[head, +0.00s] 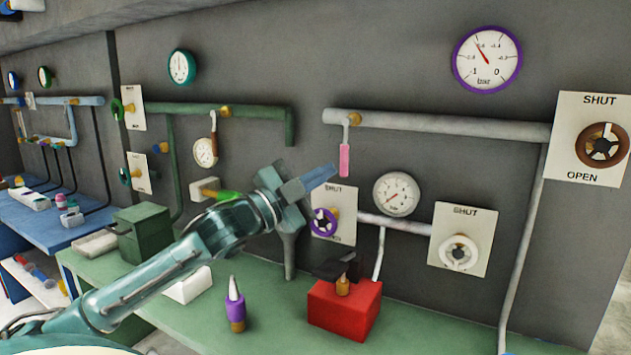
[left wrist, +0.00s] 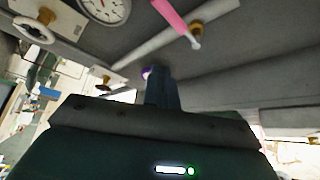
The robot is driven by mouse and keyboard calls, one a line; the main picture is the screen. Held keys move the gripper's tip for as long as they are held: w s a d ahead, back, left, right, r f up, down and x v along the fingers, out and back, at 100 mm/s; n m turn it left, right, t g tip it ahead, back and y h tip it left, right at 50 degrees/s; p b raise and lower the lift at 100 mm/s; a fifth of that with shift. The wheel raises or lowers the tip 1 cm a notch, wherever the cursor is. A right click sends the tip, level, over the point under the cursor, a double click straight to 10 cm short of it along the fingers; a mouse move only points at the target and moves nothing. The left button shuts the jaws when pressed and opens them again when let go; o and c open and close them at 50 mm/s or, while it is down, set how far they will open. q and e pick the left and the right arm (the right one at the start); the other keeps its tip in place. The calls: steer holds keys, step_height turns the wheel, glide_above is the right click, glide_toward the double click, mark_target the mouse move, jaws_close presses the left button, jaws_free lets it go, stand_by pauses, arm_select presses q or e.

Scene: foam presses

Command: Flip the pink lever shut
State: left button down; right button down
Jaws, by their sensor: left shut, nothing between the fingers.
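The pink lever (head: 344,160) hangs straight down from a brass fitting (head: 354,119) on the upper white pipe (head: 430,123) in the head view. In the left wrist view the pink lever (left wrist: 170,14) shows at the top, above my gripper. My left gripper (head: 325,176) is shut and empty. In the head view its fingertips are just left of the lever's lower end, and a small gap shows between them. In the left wrist view the shut fingers (left wrist: 160,85) point up from the dark gripper body. My right gripper is not in view.
Below the lever are a purple handwheel (head: 324,222) on a SHUT plate and a pressure gauge (head: 396,194). A red box (head: 345,309) and a purple-banded bottle (head: 235,303) stand on the green bench (head: 275,330). A green pipe (head: 265,111) runs left along the wall.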

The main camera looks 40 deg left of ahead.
arm_select(q)
steer(key=shift+s, duration=0.55)
stand_by(0.4)
